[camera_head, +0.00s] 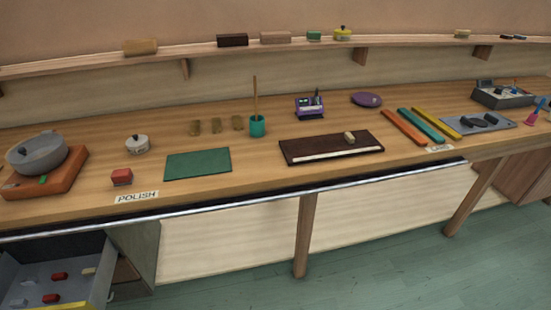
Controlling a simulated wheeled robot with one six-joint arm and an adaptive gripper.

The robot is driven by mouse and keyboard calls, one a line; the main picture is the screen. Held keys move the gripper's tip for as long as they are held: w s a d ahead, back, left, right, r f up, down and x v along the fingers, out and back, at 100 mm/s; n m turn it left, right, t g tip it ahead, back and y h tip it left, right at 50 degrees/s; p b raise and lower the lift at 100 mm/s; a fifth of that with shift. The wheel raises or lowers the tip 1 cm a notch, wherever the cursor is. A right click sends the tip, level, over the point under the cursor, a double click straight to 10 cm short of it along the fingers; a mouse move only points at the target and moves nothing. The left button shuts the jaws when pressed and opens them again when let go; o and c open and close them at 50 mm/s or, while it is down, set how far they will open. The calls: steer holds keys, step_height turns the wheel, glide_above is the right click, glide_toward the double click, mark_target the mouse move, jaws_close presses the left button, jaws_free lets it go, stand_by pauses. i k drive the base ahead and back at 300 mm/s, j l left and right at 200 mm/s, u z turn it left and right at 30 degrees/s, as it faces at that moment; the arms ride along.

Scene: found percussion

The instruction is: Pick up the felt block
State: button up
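No block in view is marked as felt, so I cannot tell for certain which one is the felt block. A small red block (121,177) sits near the bench's front edge, behind a card reading POLISH (137,197). A small beige block (349,137) rests on a dark brown board (310,147) with a pale front strip. Larger blocks in tan (140,47), dark brown (232,40) and pinkish brown (275,37) stand on the wall shelf. My gripper is not in view.
The wooden bench (265,172) also holds a pot (37,152) on an orange base, a lidded pot (137,144), a green mat (198,163), a teal cup (257,127) with a tall stick and coloured bars (420,125). An open drawer (60,275) holds small blocks.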

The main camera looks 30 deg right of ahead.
mark_target(88, 272)
steer(key=i+j+u, duration=0.4)
steer(key=i+j, duration=0.15)
steer(key=i, duration=0.25)
steer(key=i+j+u, duration=0.2)
steer(key=i, duration=0.25)
steer(key=i+j+u, duration=0.15)
steer(key=i, duration=0.25)
